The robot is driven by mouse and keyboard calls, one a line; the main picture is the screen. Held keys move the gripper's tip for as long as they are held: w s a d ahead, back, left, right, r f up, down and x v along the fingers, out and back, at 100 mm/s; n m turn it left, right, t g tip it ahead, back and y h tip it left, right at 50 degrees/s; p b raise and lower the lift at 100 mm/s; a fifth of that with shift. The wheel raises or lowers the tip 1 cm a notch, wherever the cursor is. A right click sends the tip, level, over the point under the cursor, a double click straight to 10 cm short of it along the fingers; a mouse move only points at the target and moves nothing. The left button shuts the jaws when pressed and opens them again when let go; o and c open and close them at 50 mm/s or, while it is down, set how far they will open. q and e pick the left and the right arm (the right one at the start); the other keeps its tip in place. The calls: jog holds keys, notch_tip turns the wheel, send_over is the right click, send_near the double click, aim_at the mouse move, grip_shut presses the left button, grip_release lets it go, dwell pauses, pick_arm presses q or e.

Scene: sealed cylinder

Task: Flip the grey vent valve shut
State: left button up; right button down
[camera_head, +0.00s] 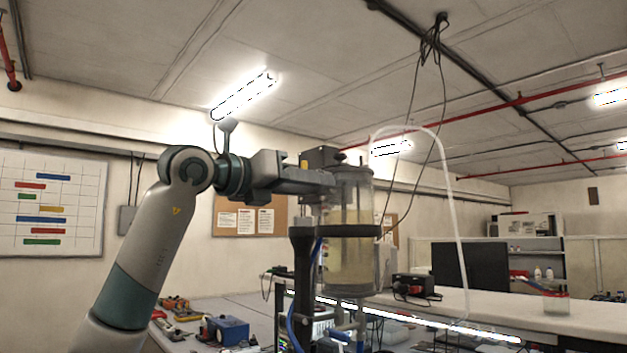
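A clear sealed cylinder (350,262) with pale yellowish liquid stands upright, held by a dark ring clamp (362,231) on a dark post (301,262). My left gripper (328,182) reaches in from the left, level with the cylinder's top, its tip at or just in front of the lid's left side. Whether it touches anything, and whether its fingers are apart, I cannot tell. A dark block (321,156) and a small dark knob (340,157) show at the lid. I cannot make out the grey vent valve for certain. My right gripper is out of view.
A clear hose (447,190) arches from the lid down to the right onto the white bench (480,297). A black monitor (470,266) and a beaker (556,300) stand to the right. Tools and a blue box (228,330) lie lower left. Thin cables hang from the ceiling.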

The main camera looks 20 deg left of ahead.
pick_arm(q)
jog(key=shift+w+d, duration=0.15)
jog(key=shift+w, duration=0.05)
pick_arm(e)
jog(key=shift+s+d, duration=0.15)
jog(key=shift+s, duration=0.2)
pick_arm(q)
grip_shut()
jog(key=m, duration=0.2)
jog(key=shift+w+a+m, duration=0.15)
jog(key=shift+a+m, duration=0.1)
jog(key=shift+m, duration=0.15)
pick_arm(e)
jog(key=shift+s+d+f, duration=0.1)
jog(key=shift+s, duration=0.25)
